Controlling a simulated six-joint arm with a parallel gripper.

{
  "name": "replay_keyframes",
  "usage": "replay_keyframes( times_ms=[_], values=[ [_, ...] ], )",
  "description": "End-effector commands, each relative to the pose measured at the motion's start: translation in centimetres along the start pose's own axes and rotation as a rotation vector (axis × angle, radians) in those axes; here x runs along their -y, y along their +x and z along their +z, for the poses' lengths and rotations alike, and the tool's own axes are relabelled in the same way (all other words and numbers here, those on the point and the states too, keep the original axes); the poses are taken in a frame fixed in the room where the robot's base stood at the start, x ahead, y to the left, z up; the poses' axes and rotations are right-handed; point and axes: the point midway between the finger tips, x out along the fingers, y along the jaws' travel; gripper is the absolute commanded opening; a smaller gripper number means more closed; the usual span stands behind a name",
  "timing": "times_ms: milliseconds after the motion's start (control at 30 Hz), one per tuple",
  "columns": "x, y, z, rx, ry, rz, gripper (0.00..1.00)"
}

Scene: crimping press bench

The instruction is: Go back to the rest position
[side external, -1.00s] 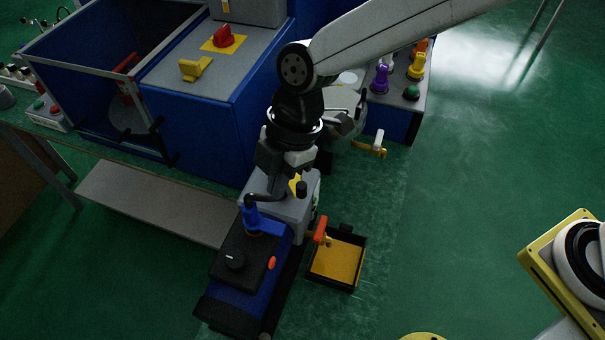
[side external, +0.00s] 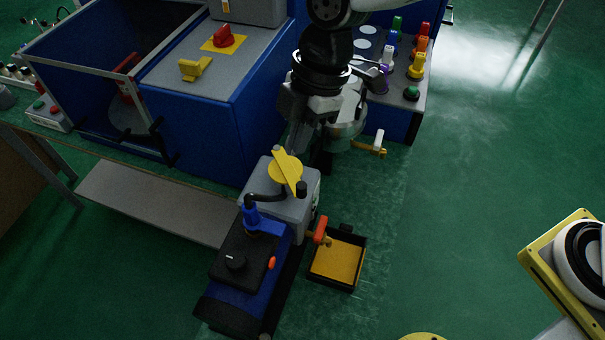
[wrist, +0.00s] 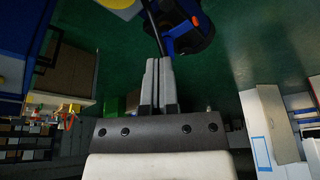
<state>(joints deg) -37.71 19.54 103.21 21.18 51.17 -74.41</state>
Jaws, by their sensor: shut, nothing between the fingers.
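My gripper (wrist: 157,82) is shut and empty in the wrist view, its two fingers lying side by side. In the side external view my gripper (side external: 301,142) hangs above and behind the crimping press. The press has a grey head (side external: 292,210) with a yellow disc and lever (side external: 286,168) on top, and a blue and black body (side external: 238,268). There is clear space between my fingers and the yellow disc. In the wrist view a blue and black machine part (wrist: 184,25) with an orange spot shows beyond the fingers.
A yellow-floored tray (side external: 336,262) with an orange-handled lever (side external: 321,230) stands right of the press. A blue cabinet (side external: 215,125) with red and yellow knobs is at left. A panel with coloured connectors (side external: 405,95) stands behind.

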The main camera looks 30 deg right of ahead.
Motion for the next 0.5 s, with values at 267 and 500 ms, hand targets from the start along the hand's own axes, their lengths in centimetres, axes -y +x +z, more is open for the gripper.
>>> replay_keyframes(
  times_ms=[267, 500],
  values=[
    [-0.5, -0.8, 9.8, 0.062, 0.434, 0.114, 0.00],
    [1.6, -1.4, 19.3, 0.094, 0.884, 0.243, 0.00]
  ],
)
